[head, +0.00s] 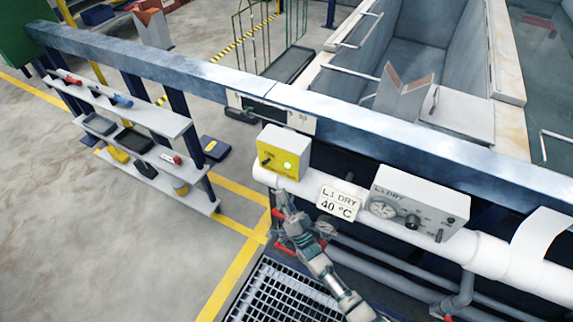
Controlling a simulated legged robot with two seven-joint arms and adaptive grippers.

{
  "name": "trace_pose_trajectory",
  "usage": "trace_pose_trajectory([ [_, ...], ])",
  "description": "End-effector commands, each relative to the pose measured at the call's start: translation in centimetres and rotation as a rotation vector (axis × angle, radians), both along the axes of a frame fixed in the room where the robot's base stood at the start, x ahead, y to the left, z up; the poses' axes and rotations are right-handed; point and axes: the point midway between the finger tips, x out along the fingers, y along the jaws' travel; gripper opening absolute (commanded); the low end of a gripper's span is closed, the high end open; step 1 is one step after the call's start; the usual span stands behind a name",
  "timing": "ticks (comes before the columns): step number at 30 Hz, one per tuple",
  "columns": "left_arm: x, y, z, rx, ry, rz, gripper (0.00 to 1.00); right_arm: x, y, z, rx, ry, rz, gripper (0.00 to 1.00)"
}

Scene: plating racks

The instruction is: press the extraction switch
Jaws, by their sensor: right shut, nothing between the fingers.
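A grey box with a yellow front (291,173) is mounted on the rail in the middle of the head view. My right gripper (281,196) is shut and empty, just below this box, in front of the white pipe. I cannot tell whether its tip touches the pipe. The knob is not covered by the gripper. My left gripper is out of view.
A white pipe (490,258) runs along the tank front, with a label reading L1 DRY 40 °C (339,203). A grey control box with a dial (418,204) sits to the right. A shelf rack (150,120) stands left. Floor grating (275,292) lies below.

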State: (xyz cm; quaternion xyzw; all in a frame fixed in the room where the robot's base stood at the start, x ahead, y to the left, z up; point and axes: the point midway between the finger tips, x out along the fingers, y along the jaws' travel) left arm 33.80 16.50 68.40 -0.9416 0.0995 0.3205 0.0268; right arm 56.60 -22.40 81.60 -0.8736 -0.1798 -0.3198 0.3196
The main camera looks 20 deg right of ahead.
Motion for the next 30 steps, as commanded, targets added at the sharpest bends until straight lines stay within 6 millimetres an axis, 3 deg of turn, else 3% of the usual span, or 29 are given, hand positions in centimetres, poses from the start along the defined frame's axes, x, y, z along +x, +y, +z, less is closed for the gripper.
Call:
trace_pose_trajectory([
  [4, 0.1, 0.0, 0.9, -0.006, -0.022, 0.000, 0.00, -0.3, -0.2, 1.3, 0.026, -0.067, 0.014, 0.00],
  [16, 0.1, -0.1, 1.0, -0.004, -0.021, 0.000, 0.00, 0.0, -0.3, 1.8, 0.027, -0.070, 0.013, 0.00],
  [30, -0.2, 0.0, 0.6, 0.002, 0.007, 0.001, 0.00, 5.3, 0.5, 7.3, 0.027, -0.069, 0.012, 0.00],
])
